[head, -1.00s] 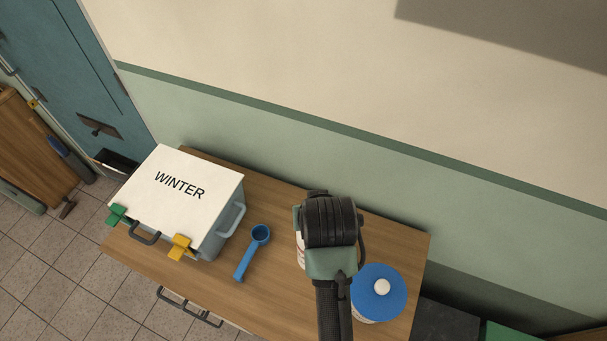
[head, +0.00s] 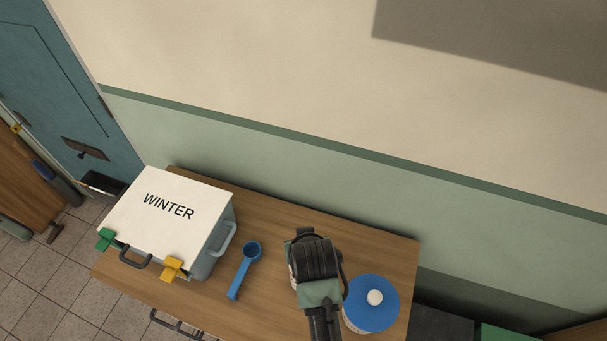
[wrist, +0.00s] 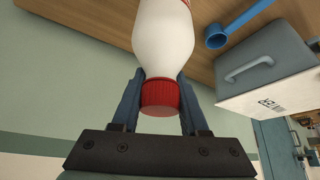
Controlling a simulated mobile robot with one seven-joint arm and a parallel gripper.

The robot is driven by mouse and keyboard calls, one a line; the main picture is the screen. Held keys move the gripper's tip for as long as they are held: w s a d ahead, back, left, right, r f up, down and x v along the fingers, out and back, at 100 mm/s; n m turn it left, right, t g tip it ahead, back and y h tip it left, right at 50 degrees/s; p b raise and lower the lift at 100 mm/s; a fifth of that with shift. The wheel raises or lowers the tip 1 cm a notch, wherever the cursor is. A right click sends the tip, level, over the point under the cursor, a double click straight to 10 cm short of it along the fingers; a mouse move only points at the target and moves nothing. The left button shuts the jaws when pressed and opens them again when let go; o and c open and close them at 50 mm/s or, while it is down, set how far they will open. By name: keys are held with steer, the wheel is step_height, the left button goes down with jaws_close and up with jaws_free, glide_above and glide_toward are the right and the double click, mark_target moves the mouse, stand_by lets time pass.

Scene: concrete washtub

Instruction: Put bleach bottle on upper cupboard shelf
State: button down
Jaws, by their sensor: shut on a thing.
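The bleach bottle is white with a red cap. In the head view my gripper (head: 313,262) is over the wooden table, between the blue scoop and the blue-lidded container, and hides almost all of the bottle. Whether the bottle's base touches the table cannot be told. No cupboard shelf shows in either view.
On the table (head: 270,300) stand a lidded box marked WINTER (head: 170,212), a blue scoop (head: 245,268) and a container with a round blue lid (head: 371,303) close right of my gripper. The wall (head: 330,175) runs behind. A teal door (head: 60,95) is at left.

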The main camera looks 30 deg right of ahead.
steer(key=shift+c, duration=2.1)
jaws_free()
steer(key=b+v, duration=0.1)
steer(key=v, duration=1.1)
steer(key=shift+r, duration=0.15)
